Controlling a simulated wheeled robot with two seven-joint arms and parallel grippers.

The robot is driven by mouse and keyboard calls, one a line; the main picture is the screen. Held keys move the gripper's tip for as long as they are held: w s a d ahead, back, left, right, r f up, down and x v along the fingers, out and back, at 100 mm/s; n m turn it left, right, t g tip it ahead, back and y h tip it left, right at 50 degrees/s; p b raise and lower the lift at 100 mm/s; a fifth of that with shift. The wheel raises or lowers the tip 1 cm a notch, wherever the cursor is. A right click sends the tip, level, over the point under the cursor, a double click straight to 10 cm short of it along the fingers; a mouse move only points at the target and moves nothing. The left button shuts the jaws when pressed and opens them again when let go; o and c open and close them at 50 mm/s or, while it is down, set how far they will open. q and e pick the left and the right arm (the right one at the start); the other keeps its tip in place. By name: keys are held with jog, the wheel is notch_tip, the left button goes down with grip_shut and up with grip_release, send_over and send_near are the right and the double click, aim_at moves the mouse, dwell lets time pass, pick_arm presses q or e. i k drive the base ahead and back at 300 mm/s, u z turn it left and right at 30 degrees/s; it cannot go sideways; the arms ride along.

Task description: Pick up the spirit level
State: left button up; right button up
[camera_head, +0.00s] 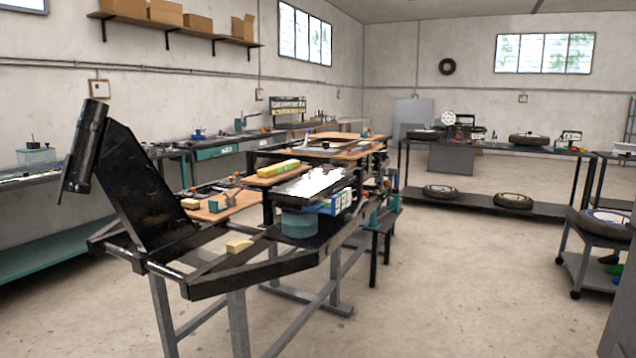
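A yellow bar (278,169), which looks like the spirit level, lies flat on a brown board (262,181) on the workbench in the middle of the view. It is small at this distance, so I cannot make out any vials on it. Neither of my grippers is in view, and nothing visible touches the yellow bar.
A black metal frame with a tall upright tube (88,145) stands in front of the workbench at left. A teal cylinder (299,224) sits below a shiny dark plate (312,182). A tyre rack (470,204) stands at back right.

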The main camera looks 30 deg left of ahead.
aim_at(266, 172)
jog(key=z, duration=0.25)
jog(key=i, duration=4.35)
jog(key=u, duration=2)
